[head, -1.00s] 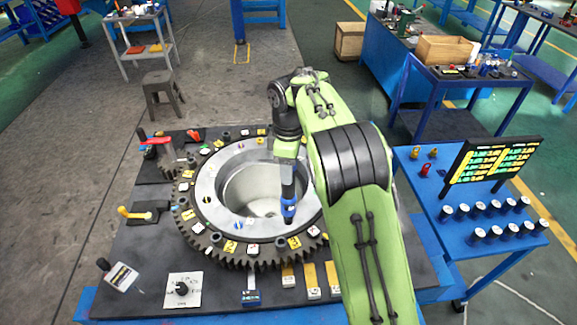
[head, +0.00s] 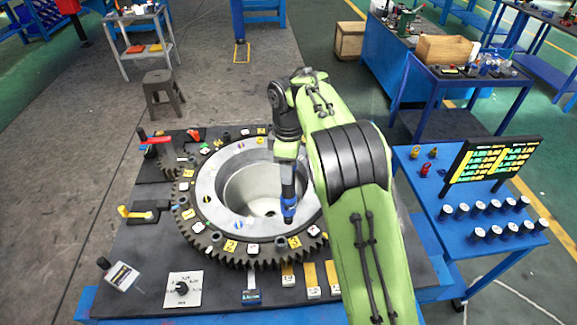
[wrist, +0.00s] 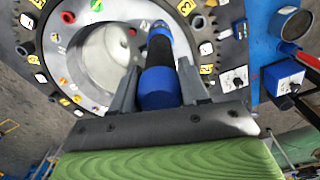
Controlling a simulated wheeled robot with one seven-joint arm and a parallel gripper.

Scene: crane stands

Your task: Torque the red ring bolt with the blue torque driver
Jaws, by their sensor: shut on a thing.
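My gripper (wrist: 158,92) is shut on the blue torque driver (wrist: 158,88), with one finger on each side of its blue handle. In the head view the driver's blue part (head: 289,211) hangs below my wrist, over the near right part of the metal ring. The toothed slewing ring (head: 205,242) lies on a dark plate, with numbered tags and bolts around it. A small red spot (wrist: 68,17) shows on the ring in the wrist view; I cannot tell if it is the red ring bolt. The driver's far tip is hard to make out.
A red-handled lever (head: 155,140) and a yellow-handled one (head: 135,212) stand left of the ring. A dial plate (head: 183,290) lies at the front. The blue side table (head: 470,250) at right holds several black cylinders, small ring-topped pieces and a display board (head: 493,160).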

